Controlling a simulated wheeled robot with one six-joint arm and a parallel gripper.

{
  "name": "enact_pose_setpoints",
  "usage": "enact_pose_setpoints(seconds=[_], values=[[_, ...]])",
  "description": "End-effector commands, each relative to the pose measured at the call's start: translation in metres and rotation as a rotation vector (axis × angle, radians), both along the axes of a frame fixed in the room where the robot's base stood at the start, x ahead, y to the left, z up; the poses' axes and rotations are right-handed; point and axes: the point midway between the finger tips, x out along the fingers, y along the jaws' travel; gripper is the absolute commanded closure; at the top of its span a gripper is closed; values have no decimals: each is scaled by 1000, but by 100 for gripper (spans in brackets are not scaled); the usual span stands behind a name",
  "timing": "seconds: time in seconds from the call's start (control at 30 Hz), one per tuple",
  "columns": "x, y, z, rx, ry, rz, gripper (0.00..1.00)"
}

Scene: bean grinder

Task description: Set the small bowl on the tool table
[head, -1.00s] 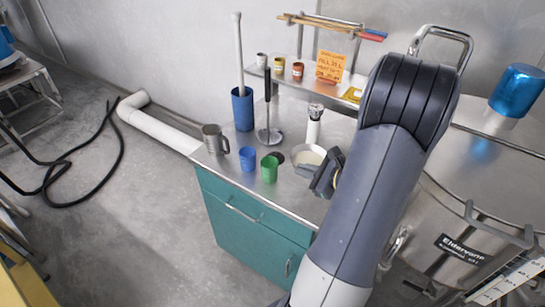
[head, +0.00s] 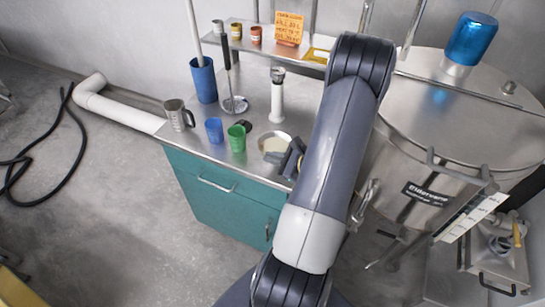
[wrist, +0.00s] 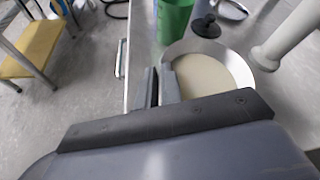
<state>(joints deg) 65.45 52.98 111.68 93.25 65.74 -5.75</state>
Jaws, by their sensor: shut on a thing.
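The small bowl (head: 276,138) is a shallow metal bowl with pale beige contents or inner surface. It is over the steel top of the tool table (head: 195,145), a teal cabinet, near the front right edge. My gripper (head: 295,155) is shut on its near right rim. In the wrist view, the fingers (wrist: 160,84) pinch the left side of the rim (wrist: 246,69), and the bowl looks about level. I cannot tell whether its base touches the tabletop. My arm hides part of the table's right end.
A green cup (head: 237,138) and a blue cup (head: 214,130) stand left of the bowl. A metal mug (head: 178,115), a tall blue container (head: 203,80) and a white upright tool (head: 277,95) are also on the table. A large steel vat (head: 450,120) stands right.

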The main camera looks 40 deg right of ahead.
Motion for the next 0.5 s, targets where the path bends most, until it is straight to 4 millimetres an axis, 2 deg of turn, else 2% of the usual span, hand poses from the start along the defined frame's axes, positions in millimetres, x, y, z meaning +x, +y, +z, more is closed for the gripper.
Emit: enact_pose_setpoints(seconds=[0.3,0.33,0.5], values=[[0,0,-3,-1,-2,0,100],[0,0,-3,0,0,0,93],[0,0,-2,1,0,0,79]])
